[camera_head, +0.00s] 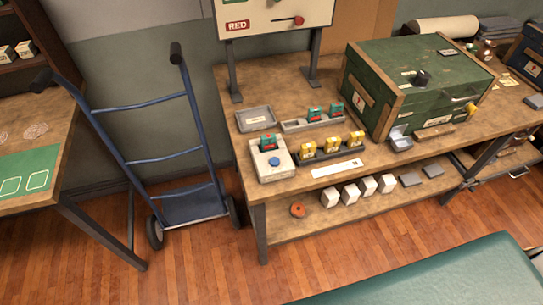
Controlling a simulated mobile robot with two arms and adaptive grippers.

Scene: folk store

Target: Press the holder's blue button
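The holder (268,172) is a small whitish box at the front left corner of the wooden workbench. Its round blue button (274,161) faces up on its top. A green and red piece (267,142) stands at the back of the holder, behind the button. Nothing covers the button. Neither of my grippers shows in the head view.
On the workbench (228,83), a grey tray (256,119), a rack of yellow pieces (329,155) and a large green chest (412,80) stand near the holder. A blue hand truck (157,157) is left of the bench. A green padded surface (440,275) fills the lower right.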

